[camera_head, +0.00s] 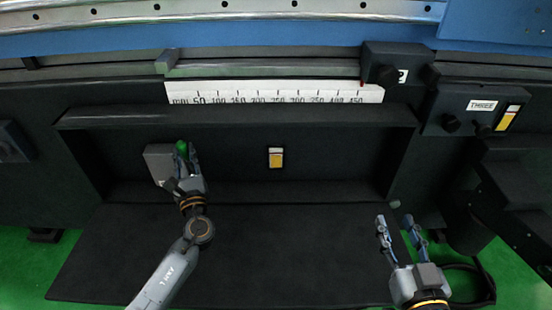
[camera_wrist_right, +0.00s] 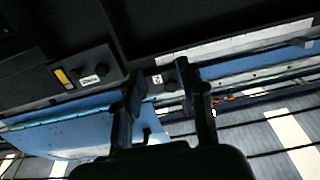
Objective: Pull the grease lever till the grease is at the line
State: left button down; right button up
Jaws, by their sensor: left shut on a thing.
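The grease lever shows a green knob (camera_head: 182,147) beside a grey box (camera_head: 158,160) inside the dark recess of the machine. My left gripper (camera_head: 187,160) is shut on the lever, with its fingers around the knob. The fingers hide the rest of the lever. A small gauge (camera_head: 276,158) with yellow grease below a pale top is on the recess's back wall, right of the lever. Its line is too small to make out. My right gripper (camera_head: 399,228) is open and empty at the lower right; its spread fingers also show in the right wrist view (camera_wrist_right: 160,85).
A white ruler scale (camera_head: 275,93) runs above the recess. A panel labelled THREE (camera_head: 482,105) with dark knobs and another yellow gauge (camera_head: 509,117) is at the right. A wide dark shelf (camera_head: 275,250) lies clear between my arms. A black cable (camera_head: 484,283) lies at the lower right.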

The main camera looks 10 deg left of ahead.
jog(key=shift+a+r+t+y+b, duration=0.2)
jog(key=shift+r+t, duration=0.3)
jog(key=shift+r, duration=0.35)
jog(key=shift+a+r+t+y+b, duration=0.1)
jog(key=shift+r+t+y, duration=0.1)
jog(key=shift+r+t, duration=0.45)
jog(key=shift+r, duration=0.15)
